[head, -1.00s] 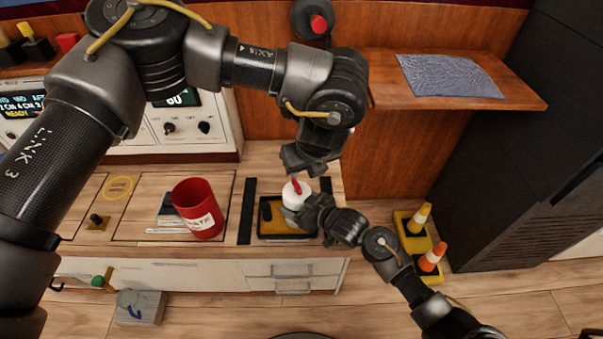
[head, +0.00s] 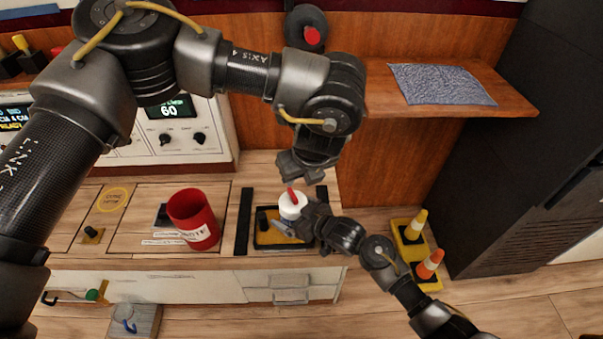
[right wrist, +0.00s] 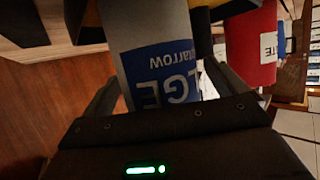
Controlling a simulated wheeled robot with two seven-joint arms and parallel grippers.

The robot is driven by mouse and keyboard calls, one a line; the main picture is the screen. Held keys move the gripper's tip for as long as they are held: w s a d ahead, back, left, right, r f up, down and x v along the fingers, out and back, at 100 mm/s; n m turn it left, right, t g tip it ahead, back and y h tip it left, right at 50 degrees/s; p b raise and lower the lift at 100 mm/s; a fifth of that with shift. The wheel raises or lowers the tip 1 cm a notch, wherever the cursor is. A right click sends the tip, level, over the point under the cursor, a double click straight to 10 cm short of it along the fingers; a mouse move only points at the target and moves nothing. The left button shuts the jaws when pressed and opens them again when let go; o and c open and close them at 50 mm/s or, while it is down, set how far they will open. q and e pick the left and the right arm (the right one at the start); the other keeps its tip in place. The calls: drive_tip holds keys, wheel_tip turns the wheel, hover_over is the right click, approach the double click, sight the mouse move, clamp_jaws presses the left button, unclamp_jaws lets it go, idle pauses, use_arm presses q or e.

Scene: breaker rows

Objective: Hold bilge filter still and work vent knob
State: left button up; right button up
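The bilge filter (head: 291,209) is a white cylinder with a red vent knob (head: 293,196) on top, upright at a shallow tray. In the right wrist view the filter (right wrist: 155,65) shows its blue label between my right gripper's fingers (right wrist: 165,85). In the head view my right gripper (head: 298,222) reaches in from the right, one finger visible in front of the filter and apart from it; it looks open around the filter. My left gripper (head: 304,172) points down just above and behind the knob, empty, its fingers apart, not touching the knob.
The yellow-and-black tray (head: 268,241) stands between black strips. A red labelled can (head: 193,220) stands to its left, also in the right wrist view (right wrist: 251,45). A wooden shelf (head: 440,108) is at right, above traffic cones (head: 417,225) on the floor.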

drive_tip(key=v, duration=1.2)
